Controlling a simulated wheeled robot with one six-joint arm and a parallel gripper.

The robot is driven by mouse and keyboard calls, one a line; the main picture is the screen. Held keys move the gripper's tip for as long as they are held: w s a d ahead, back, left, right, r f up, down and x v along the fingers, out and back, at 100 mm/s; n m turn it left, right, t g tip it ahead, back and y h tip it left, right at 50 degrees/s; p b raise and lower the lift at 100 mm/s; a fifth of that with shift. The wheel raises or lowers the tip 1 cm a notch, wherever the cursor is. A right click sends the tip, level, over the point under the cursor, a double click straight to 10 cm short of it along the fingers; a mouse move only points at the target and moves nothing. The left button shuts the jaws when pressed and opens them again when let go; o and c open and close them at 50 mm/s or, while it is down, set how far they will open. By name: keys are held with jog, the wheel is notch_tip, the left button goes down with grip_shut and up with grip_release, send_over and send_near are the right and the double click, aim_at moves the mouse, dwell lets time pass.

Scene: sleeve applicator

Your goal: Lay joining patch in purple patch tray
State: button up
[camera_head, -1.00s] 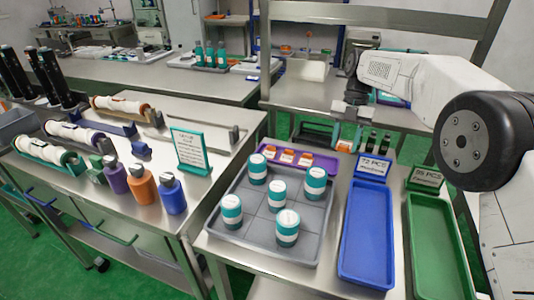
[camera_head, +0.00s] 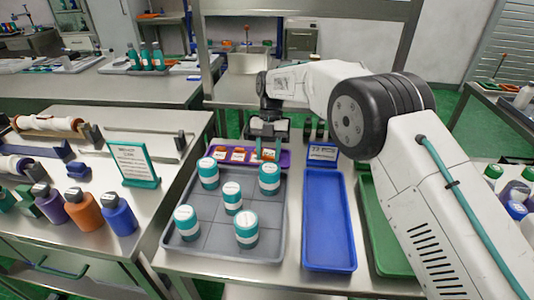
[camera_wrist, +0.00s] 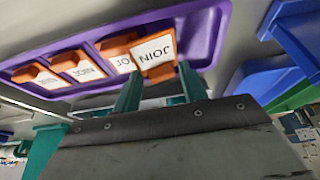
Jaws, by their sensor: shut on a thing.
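The purple patch tray (camera_head: 285,158) lies behind the grey tray; it also shows in the wrist view (camera_wrist: 207,32). Three orange patches with white labels (camera_wrist: 76,66) lie in a row in it, the rightmost partly covered. My gripper (camera_head: 267,152) is over the tray's right part.
The grey tray (camera_head: 180,235) in front holds several teal-and-white jars. A blue tray (camera_head: 328,225) and a green tray (camera_head: 385,235) are to the right. A sign (camera_head: 133,163) and coloured bottles (camera_head: 85,212) stand on the left table.

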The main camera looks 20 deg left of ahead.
jog(key=shift+f, duration=0.3)
grip_shut()
jog(key=o, duration=1.2)
grip_release()
jog(key=shift+v, duration=6)
